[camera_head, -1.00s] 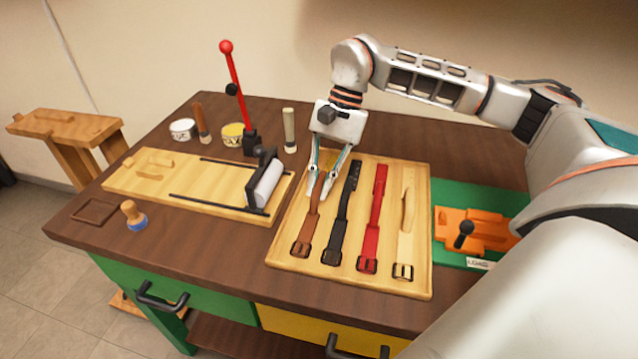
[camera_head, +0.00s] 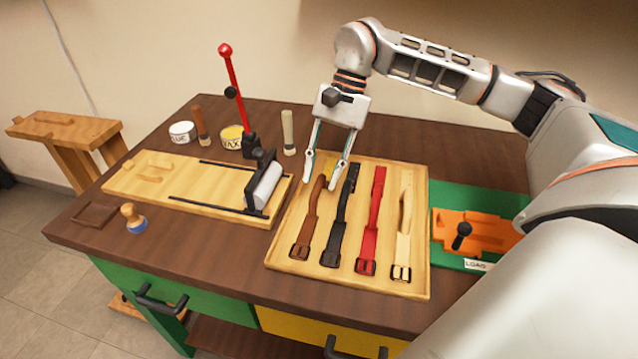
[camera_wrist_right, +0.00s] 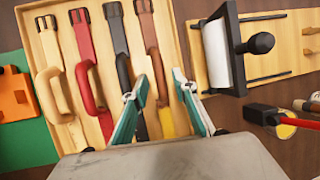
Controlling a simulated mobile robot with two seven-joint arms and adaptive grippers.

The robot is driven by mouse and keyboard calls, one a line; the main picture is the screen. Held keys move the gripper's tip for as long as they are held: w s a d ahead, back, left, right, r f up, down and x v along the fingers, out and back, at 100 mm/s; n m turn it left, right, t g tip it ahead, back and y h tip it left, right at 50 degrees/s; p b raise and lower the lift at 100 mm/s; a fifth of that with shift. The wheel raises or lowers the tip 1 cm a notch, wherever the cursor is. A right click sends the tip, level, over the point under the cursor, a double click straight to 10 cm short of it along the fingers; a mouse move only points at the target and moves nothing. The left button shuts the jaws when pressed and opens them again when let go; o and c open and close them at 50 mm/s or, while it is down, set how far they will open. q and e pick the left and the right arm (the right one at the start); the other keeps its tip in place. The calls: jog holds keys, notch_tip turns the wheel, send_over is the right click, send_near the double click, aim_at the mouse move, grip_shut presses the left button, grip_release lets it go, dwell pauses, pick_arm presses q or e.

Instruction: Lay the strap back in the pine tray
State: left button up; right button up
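The pine tray (camera_head: 418,190) lies on the bench with straps side by side in it: a brown strap (camera_head: 306,230), a black strap (camera_head: 340,216), a red strap (camera_head: 373,222) and a cream strap (camera_head: 404,225). All lie with buckles toward the front edge. My right gripper (camera_head: 321,185) is open above the far part of the brown strap. In the right wrist view, the brown strap (camera_wrist_right: 147,32) runs between the spread fingers of the gripper (camera_wrist_right: 159,90), with a yellow patch (camera_wrist_right: 166,122) beyond it. My left gripper is not in view.
Left of the tray is a pale board (camera_head: 140,180) with a roller (camera_head: 264,186) and a red-knobbed lever (camera_head: 236,90). Right of it, an orange fixture (camera_head: 480,232) sits on a green mat (camera_head: 475,200). Tins and tools stand at the back.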

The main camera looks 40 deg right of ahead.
jog(key=s+p+v, duration=0.1)
jog(key=v, duration=0.7)
jog(key=shift+w+d+r, duration=0.2)
jog(key=shift+w+r, duration=0.05)
jog(key=shift+w, duration=0.3)
